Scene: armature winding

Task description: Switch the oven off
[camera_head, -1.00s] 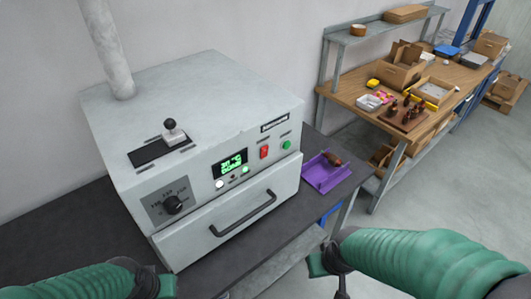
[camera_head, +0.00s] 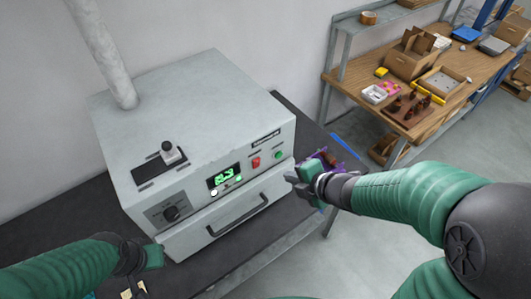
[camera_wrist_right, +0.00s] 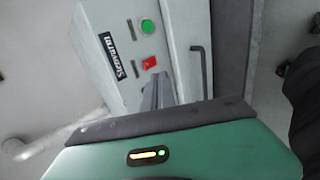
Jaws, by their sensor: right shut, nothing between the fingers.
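The oven (camera_head: 200,110) is a pale grey box on a dark bench, with its front drawer shut. The red switch (camera_wrist_right: 149,62) and green button (camera_wrist_right: 147,26) also show in the right wrist view. My right gripper (camera_head: 291,178) is shut and empty, close to the oven's right front, below the green button. In the wrist view its fingertips (camera_wrist_right: 157,90) point toward the red switch; contact cannot be told. My left gripper (camera_head: 153,257) is low at the left, its fingers unclear.
The oven's handle (camera_head: 238,216) sticks out below the panel. A purple tray (camera_head: 333,158) is partly hidden behind my right gripper. A wooden workbench (camera_head: 350,88) with boxes and parts stands at the back right.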

